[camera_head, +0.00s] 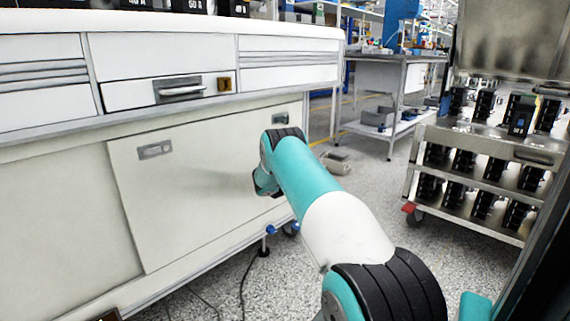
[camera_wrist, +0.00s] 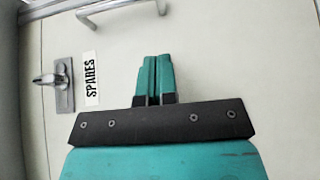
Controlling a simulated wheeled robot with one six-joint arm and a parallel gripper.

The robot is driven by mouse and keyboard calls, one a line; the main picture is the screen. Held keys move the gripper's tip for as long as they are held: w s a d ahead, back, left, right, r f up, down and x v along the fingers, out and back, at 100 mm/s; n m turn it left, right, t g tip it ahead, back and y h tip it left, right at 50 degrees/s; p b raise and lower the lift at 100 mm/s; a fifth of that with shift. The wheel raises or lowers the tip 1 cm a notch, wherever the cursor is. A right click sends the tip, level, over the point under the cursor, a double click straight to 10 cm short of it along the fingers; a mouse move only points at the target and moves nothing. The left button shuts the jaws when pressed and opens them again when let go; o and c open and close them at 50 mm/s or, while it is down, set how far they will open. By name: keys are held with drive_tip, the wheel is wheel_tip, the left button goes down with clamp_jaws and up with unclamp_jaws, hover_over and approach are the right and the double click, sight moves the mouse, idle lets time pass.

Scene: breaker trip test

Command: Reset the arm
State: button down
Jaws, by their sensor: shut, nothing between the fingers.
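My arm (camera_head: 307,180) reaches forward and left from the lower right of the head view, in front of a white cabinet (camera_head: 190,205). In the head view my gripper is hidden behind the arm's far end. In the wrist view my gripper (camera_wrist: 154,60) shows its two teal fingers side by side, shut with nothing between them. I cannot tell any gap between the fingers and the panel.
The cabinet has a drawer with a handle (camera_head: 181,91). A metal cart (camera_head: 490,150) with several black breakers stands at the right. A grey workbench (camera_head: 385,85) stands farther back. A dark cable (camera_head: 245,285) lies below the cabinet.

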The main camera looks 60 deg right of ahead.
drive_tip(key=shift+p+v, duration=0.75)
drive_tip(key=shift+v, duration=2)
